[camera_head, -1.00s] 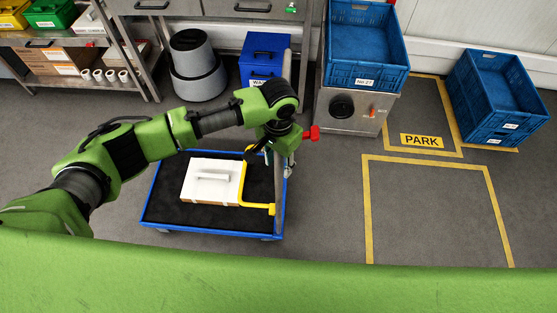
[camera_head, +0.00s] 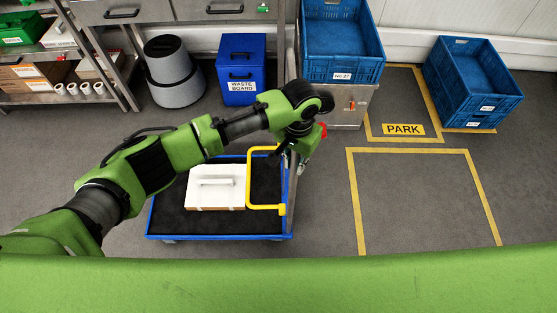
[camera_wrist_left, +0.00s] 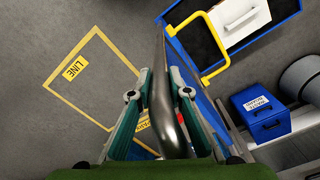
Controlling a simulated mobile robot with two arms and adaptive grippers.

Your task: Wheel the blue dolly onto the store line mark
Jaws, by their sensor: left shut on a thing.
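The blue dolly (camera_head: 220,237) stands on the floor left of the marks, with a black deck, a yellow bracket (camera_head: 250,180) and an upright grey metal handle (camera_head: 291,195) at its right end. A white case (camera_head: 217,173) lies on its deck. My left gripper (camera_head: 297,143) is shut on this handle; in the left wrist view, its fingers (camera_wrist_left: 158,95) sit either side of the metal bar. The large yellow floor outline (camera_head: 354,195) is empty, its near side hidden by my green body. In the left wrist view, a label reading LINE (camera_wrist_left: 75,69) lies within a yellow outline. My right gripper is out of view.
A waste board bin (camera_head: 241,93) and grey bin (camera_head: 174,92) stand behind the dolly. Floor between dolly and outline is clear.

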